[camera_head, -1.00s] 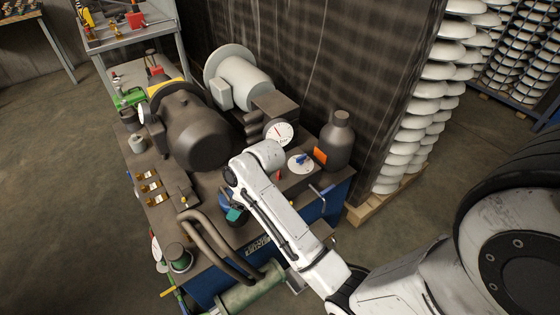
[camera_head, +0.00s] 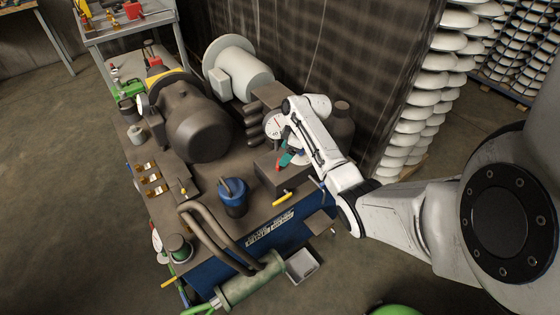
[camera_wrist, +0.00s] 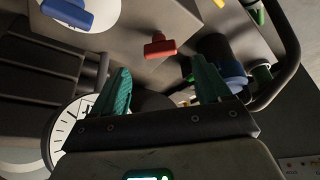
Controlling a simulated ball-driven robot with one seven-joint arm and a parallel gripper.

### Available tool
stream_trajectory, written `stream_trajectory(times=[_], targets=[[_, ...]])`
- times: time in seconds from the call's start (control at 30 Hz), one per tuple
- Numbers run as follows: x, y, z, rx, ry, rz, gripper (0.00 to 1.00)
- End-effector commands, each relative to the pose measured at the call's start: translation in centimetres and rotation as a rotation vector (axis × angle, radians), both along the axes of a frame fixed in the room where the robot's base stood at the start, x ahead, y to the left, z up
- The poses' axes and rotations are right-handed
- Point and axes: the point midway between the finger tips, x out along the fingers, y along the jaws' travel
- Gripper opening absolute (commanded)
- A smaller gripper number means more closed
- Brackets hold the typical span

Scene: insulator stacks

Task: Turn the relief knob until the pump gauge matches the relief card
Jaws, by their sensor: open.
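The round white gauge (camera_head: 272,124) with a red needle stands on the pump bench, left of my wrist; my gripper hides part of it in the wrist view (camera_wrist: 70,122). A blue knob (camera_wrist: 68,13) on a white disc shows at top left in the wrist view. A red T-shaped knob (camera_wrist: 160,46) stands out from the grey block, ahead of the gap between my fingers. Which knob is the relief knob I cannot tell. My gripper (camera_wrist: 163,76) has teal fingers apart, empty, near the block; it also shows in the head view (camera_head: 288,158). No relief card is readable.
A dark bottle (camera_head: 342,122) stands behind my arm. A blue canister (camera_head: 232,196), a yellow handle (camera_head: 283,197), curved hoses (camera_head: 215,238) and a large dark motor (camera_head: 198,128) crowd the bench. White insulator stacks (camera_head: 420,110) stand at the right.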

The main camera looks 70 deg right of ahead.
Motion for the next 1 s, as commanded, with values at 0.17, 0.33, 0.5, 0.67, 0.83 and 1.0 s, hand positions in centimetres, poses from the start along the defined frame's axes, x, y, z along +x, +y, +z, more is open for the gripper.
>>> stream_trajectory(times=[0.17,0.33,0.5,0.67,0.83,1.0], targets=[[1.1,0.4,-3.0,0.002,0.002,0.0,0.77],[1.8,0.5,-4.5,0.0,0.001,0.001,0.77],[2.0,0.6,-5.1,0.001,0.0,0.0,0.77],[2.1,0.6,-5.1,0.0,-0.001,0.0,0.77],[2.1,0.6,-5.1,0.0,-0.001,0.0,0.67],[2.0,0.6,-5.1,0.0,-0.001,0.0,0.51]])
